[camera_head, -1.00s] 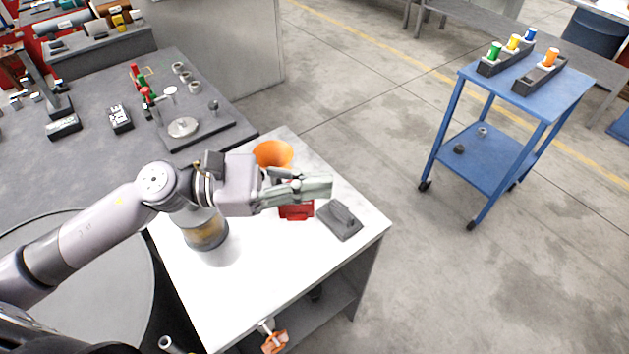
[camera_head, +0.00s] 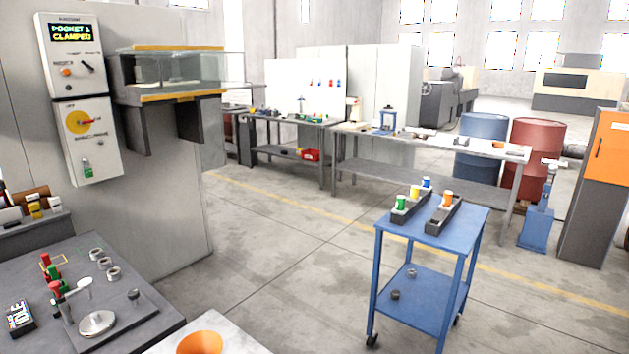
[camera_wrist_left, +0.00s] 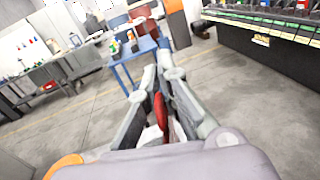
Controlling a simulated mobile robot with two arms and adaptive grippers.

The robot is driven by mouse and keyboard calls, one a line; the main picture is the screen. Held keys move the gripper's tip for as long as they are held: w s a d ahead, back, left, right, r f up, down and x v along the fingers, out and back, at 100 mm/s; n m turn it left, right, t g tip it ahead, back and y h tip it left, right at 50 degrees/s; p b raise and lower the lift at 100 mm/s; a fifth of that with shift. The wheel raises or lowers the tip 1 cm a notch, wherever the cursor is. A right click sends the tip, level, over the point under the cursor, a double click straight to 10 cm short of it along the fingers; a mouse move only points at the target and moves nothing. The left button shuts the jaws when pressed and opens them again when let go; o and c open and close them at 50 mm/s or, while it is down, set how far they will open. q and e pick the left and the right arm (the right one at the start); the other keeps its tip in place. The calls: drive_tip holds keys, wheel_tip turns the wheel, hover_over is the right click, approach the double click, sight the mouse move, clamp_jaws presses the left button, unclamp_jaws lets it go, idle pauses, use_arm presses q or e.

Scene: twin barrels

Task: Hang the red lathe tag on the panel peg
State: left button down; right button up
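In the left wrist view, my left gripper (camera_wrist_left: 161,76) has its two grey fingers close together around a narrow red piece (camera_wrist_left: 160,110), apparently the red tag; the fingers hide most of it. My left gripper and arm are outside the head view. My right gripper is in neither view. A white upright panel (camera_head: 293,88) with small red and blue items on its face stands at the back of the head view. It also shows at the left of the left wrist view (camera_wrist_left: 28,62). Its pegs are too small to make out.
A blue trolley (camera_head: 455,232) with bins of coloured bottles stands in the middle ground. A long workbench (camera_head: 435,145) and a blue barrel (camera_head: 482,148) and red barrel (camera_head: 533,158) are behind. Open floor lies between.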

use_arm(q)
drive_tip(key=shift+a+f+n+t+y, duration=0.15)
drive_tip(key=shift+f+n+t+y, duration=0.15)
drive_tip(key=shift+n+t+y, duration=0.15)
drive_tip(key=s+a+f+n+t+y, duration=0.4)
drive_tip(key=a+n+y, duration=0.5)
drive_tip(key=y, duration=0.4)
drive_tip(key=shift+a+f+t, duration=0.35)
drive_tip(key=shift+f+t, duration=0.4)
drive_tip(key=shift+f, duration=0.55)
